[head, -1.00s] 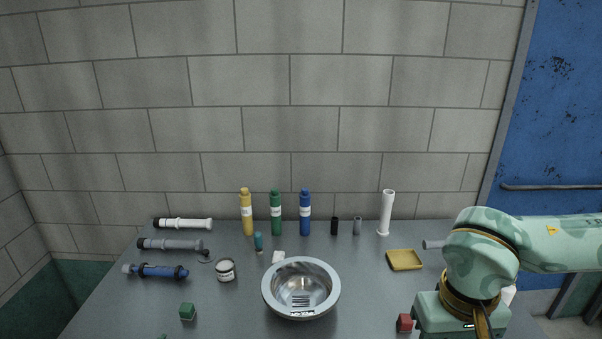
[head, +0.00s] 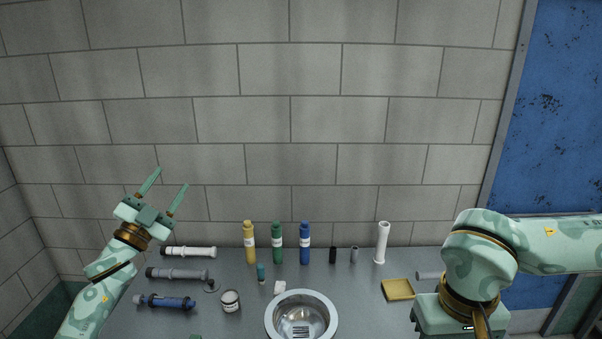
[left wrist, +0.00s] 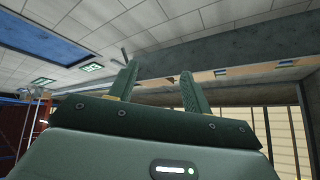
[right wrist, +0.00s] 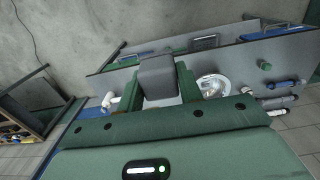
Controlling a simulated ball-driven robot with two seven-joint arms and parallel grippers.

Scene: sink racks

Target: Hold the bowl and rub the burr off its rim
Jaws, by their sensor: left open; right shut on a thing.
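The metal bowl (head: 329,309) sits on the grey table, its near rim cut off by the head view's lower edge. No burr can be made out on the visible rim. The bowl also shows small in the right wrist view (right wrist: 212,86). My left gripper (head: 174,192) is open and empty, raised above the table's left side, its fingers pointing up and right.
Yellow (head: 249,243), green (head: 277,243) and blue (head: 304,243) bottles stand behind the bowl. A can (head: 231,302), white block (head: 280,287) and several pipe pieces lie left.

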